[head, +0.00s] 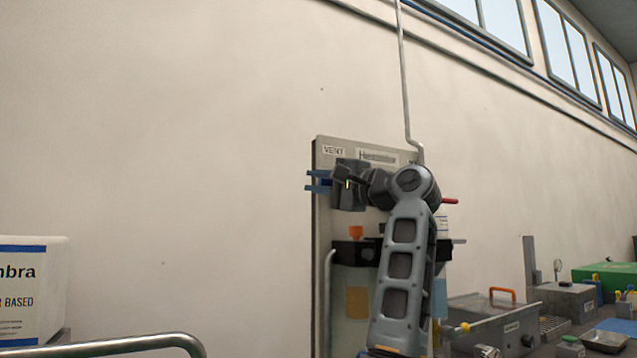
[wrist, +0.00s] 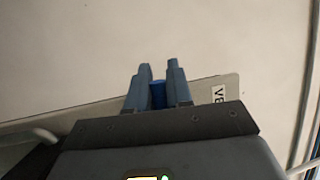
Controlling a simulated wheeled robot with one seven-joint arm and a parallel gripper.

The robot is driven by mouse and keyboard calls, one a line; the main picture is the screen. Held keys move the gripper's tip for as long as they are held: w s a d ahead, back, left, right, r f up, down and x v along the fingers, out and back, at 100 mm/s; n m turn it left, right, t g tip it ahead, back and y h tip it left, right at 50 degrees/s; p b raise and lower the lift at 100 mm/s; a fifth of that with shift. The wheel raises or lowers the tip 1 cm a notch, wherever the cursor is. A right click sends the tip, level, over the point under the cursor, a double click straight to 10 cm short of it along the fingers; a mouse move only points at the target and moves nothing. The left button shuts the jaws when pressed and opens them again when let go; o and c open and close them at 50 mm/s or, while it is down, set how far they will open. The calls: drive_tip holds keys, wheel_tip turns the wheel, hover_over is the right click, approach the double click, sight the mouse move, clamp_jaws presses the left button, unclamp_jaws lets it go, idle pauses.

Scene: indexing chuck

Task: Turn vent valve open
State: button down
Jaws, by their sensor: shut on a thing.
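A pale panel (head: 322,225) stands against the wall with a "VENT" label (head: 333,150) at its top left. My gripper (head: 318,181) is at the panel's upper left edge, just below that label, fingers pointing left. In the wrist view my gripper (wrist: 158,88) is shut on a blue piece (wrist: 158,96), apparently the vent valve's handle. The piece sits between the two fingers, and only its near end shows. The valve's body and its angle are hidden behind my gripper and arm. The panel's edge also shows in the wrist view (wrist: 205,90), tilted.
A black bracket (head: 350,252) with an orange knob (head: 356,232) sits below my gripper. A thin grey pipe (head: 404,80) runs up the wall. A red lever (head: 450,201) shows right of my arm. A bench with grey boxes (head: 490,320) is at right. The wall at left is clear.

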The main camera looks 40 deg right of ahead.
drive_tip(key=m+p, duration=0.1)
drive_tip(key=r+m+t+h, duration=0.1)
drive_tip(key=m, duration=0.1)
drive_tip(key=r+m+h+p, duration=0.1)
drive_tip(key=m, duration=0.1)
drive_tip(key=shift+s+d+t+p, duration=0.1)
drive_tip(key=shift+d+t+p, duration=0.2)
drive_tip(key=c, duration=1.1)
unclamp_jaws()
drive_tip(key=b+v, duration=0.1)
drive_tip(key=v, duration=0.6)
drive_tip(key=shift+s+b, duration=0.3)
drive_tip(key=shift+s, duration=0.05)
drive_tip(key=shift+f, duration=0.1)
